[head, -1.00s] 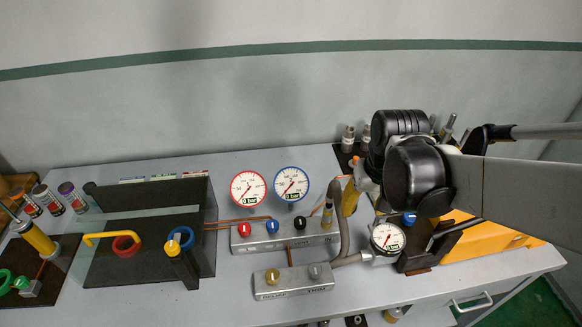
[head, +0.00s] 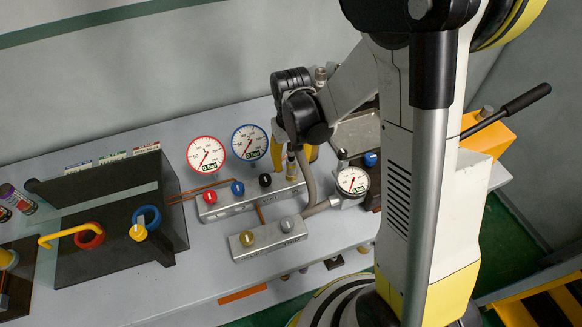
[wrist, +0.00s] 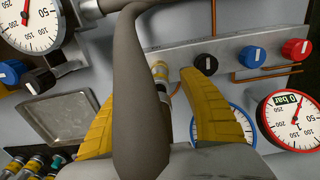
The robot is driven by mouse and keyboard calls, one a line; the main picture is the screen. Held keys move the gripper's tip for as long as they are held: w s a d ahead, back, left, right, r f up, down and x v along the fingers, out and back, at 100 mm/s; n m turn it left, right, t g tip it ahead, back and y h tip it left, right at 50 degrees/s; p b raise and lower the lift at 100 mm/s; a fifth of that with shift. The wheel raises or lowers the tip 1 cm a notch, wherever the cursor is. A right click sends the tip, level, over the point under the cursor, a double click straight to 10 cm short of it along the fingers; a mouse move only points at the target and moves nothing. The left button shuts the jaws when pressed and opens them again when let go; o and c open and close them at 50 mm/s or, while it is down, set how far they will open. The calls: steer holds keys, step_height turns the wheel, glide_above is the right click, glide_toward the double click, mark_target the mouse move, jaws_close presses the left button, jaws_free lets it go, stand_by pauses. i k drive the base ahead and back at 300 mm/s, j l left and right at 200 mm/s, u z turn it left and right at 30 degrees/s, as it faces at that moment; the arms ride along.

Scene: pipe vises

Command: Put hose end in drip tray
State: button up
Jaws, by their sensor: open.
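The grey hose (head: 309,178) rises from the fitting beside the small gauge and arches over to a brass coupling at the right end of the rear manifold. In the wrist view the hose (wrist: 142,100) crosses close in front of the camera. The brass coupling (wrist: 160,72) shows partly behind it. My gripper (wrist: 155,85) is open, its yellow fingers on either side of the hose and coupling. In the head view my gripper (head: 293,155) is over the manifold's right end. A shallow grey metal tray (wrist: 65,115), apparently the drip tray, lies left in the wrist view, looking empty.
The rear manifold (head: 225,205) has red, blue and black knobs. The front block (head: 270,238) has two knobs. Two large dials (head: 249,142) stand behind, and a small gauge (head: 353,181) sits close right of the hose. My arm hides much of the right side.

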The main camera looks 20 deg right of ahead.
mark_target(365, 141)
steer(key=l, duration=0.8)
steer(key=i+l, duration=0.15)
steer(key=l, duration=0.6)
